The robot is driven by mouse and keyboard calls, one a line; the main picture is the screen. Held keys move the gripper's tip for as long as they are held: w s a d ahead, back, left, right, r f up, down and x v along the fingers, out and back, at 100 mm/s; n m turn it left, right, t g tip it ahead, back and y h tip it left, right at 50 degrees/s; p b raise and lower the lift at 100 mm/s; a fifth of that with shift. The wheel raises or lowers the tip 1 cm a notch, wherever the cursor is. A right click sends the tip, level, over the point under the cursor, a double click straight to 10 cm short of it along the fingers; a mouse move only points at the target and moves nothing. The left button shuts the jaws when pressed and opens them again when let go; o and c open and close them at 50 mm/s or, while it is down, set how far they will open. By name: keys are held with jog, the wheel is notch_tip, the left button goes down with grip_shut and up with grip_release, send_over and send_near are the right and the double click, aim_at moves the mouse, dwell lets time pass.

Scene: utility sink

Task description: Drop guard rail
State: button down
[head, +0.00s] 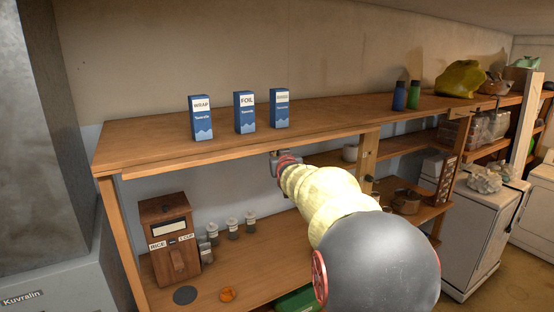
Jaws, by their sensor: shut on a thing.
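A long wooden strip, which looks like the guard rail (200,160), runs along the front edge of the upper wooden shelf (160,125). It lies level with or just below the shelf top, not standing above it. The fingers are small and partly hidden by my wrist, so the exact grip does not show. My arm reaches in from the lower right and covers part of the lower shelf.
Blue wrap (202,118), foil (245,112) and a third box (279,108) stand on the upper shelf. Two bottles (406,96) stand farther right. Below are a wooden rice dispenser (170,240) and several jars (232,228). A wooden post (368,155) stands right of my gripper.

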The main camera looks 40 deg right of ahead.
jog(key=shift+r, duration=0.1)
jog(key=c, duration=1.6)
grip_release()
jog(key=shift+o, duration=0.2)
jog(key=shift+s, duration=0.1)
jog(key=v, duration=1.2)
